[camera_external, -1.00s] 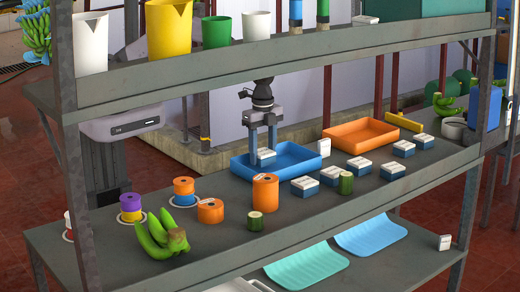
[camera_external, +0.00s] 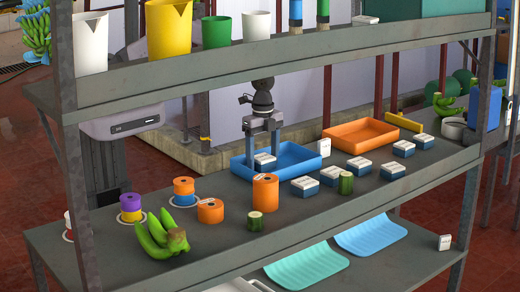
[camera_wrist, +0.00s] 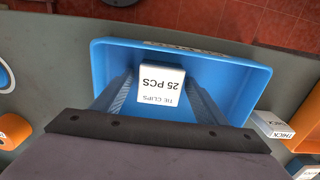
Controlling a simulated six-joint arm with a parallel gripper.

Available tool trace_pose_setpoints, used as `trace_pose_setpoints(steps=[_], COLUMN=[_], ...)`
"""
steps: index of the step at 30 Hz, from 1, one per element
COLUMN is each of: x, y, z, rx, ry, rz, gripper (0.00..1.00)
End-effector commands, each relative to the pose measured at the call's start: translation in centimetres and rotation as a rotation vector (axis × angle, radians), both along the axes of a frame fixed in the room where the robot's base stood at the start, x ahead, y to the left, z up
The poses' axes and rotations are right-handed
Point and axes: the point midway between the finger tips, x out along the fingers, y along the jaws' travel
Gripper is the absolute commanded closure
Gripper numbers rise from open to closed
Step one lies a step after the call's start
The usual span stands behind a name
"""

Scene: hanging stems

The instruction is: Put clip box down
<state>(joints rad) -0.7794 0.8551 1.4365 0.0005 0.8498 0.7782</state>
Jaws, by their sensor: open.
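A white and blue clip box (camera_external: 264,161), its top printed "TIE CLIPS 25 PCS", is at the left part of the blue tray (camera_external: 301,159). In the wrist view the clip box (camera_wrist: 161,86) lies inside the blue tray (camera_wrist: 255,78), its label upside down. My gripper (camera_external: 264,158) is open around the box, one finger on each side. In the wrist view my gripper (camera_wrist: 160,88) shows a gap on the right between finger and box; the left finger is close to the box. The box's underside is hidden.
An orange tray (camera_external: 360,134) stands right of the blue tray. Several similar boxes (camera_external: 305,187) stand in front of the trays. An orange spool (camera_external: 265,192) stands close in front of the blue tray. The upper shelf (camera_external: 300,47) passes above the arm's side.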

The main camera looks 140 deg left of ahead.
Motion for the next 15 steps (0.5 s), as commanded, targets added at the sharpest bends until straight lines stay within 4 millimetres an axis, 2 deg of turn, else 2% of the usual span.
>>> trace_pose_setpoints(steps=[8,15], x=[0.1,0.1], y=[0.1,0.1], z=[1.9,6.1], rx=[0.003,0.005], ry=[-0.003,-0.005], rz=[0.000,0.000], gripper=[0.33,0.33])
